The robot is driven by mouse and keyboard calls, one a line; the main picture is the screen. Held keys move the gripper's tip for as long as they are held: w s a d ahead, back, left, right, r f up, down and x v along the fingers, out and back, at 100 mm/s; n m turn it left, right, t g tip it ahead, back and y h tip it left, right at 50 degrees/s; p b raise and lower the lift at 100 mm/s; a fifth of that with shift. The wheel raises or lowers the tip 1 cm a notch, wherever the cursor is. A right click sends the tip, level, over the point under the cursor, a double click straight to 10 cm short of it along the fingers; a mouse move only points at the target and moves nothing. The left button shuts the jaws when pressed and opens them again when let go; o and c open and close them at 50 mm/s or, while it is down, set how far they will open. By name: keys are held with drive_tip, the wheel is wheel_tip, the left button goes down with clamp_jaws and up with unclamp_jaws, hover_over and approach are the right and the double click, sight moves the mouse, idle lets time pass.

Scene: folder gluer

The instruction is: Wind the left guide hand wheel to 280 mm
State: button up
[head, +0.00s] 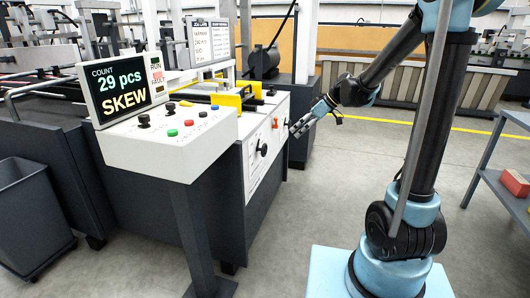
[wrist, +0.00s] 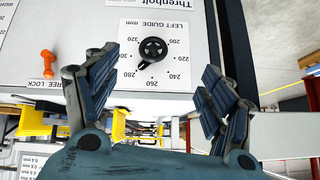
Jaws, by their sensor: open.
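In the head view a black knob (head: 263,150) on the front panel appears to be this wheel. My gripper (wrist: 158,65) is open and empty, its fingers either side of the wheel in the picture; contact is not visible. In the head view my gripper (head: 294,131) is right of the panel.
An orange lever (wrist: 48,62) marked "FREE LOCK" is beside the dial; it also shows in the head view (head: 276,123). A screen (head: 122,88) reads "29 pcs SKEW". A grey bin (head: 32,215) stands left, a shelf (head: 497,172) right.

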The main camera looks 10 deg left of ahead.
sight(266, 149)
drive_tip(key=shift+n+y, duration=0.3)
drive_tip(key=shift+n, duration=0.5)
drive_tip(key=x, duration=0.6)
drive_tip(key=w+a+r+x, duration=0.1)
drive_tip(key=x, duration=1.3)
drive_tip(key=shift+w+a, duration=0.35)
drive_tip(key=shift+w, duration=0.05)
drive_tip(key=c, duration=1.1)
